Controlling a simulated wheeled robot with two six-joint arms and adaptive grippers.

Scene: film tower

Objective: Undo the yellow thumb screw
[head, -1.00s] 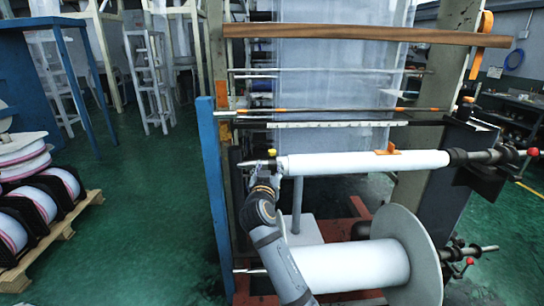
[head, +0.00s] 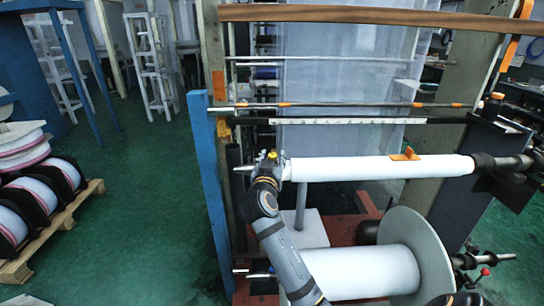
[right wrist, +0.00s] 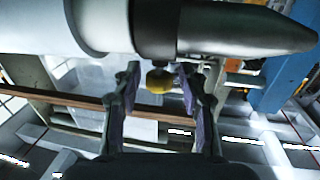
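The yellow thumb screw (head: 271,154) sits at the left end of the upper shaft, by the collar next to the white roll (head: 380,168). In the right wrist view the yellow screw (right wrist: 160,80) hangs below the dark conical shaft end (right wrist: 225,28). My right gripper (head: 268,168) is at the collar. In the right wrist view its two fingers (right wrist: 160,88) stand apart on either side of the screw, with visible gaps to it, so it is open. My left gripper is not in view.
A blue post (head: 208,190) stands left of the shaft end. Stacked reels on a pallet (head: 40,235) are at left, with green floor between.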

